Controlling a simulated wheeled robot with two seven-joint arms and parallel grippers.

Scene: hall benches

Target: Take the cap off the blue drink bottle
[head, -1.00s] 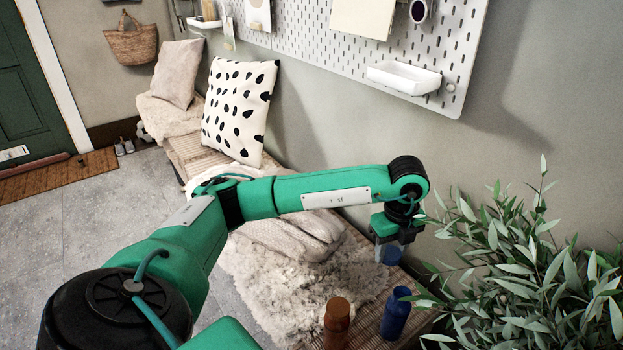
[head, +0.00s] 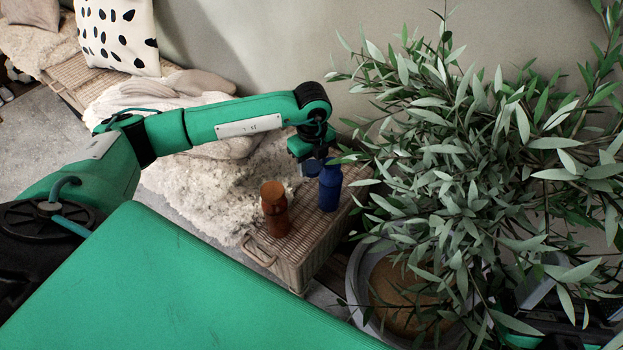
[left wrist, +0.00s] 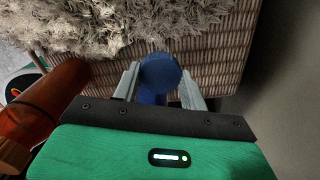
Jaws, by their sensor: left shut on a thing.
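The blue drink bottle (head: 330,190) stands upright near the end of the woven bench, beside an orange-brown bottle (head: 274,208). My left gripper (head: 313,163) points down by the blue bottle's upper part. It is shut on a round blue cap (head: 311,169), seen just left of the bottle's top in the head view. In the left wrist view the cap (left wrist: 160,72) sits between the two fingers. Blue of the bottle (left wrist: 152,98) shows just below it, mostly hidden by the cap and gripper. The bottle's mouth is not clear to see.
The orange-brown bottle (left wrist: 45,105) also shows left of the gripper in the left wrist view. A leafy potted plant (head: 470,170) crowds the right of the bench (head: 290,255). A shaggy throw (head: 200,195) covers the bench to the left. The wall is close behind.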

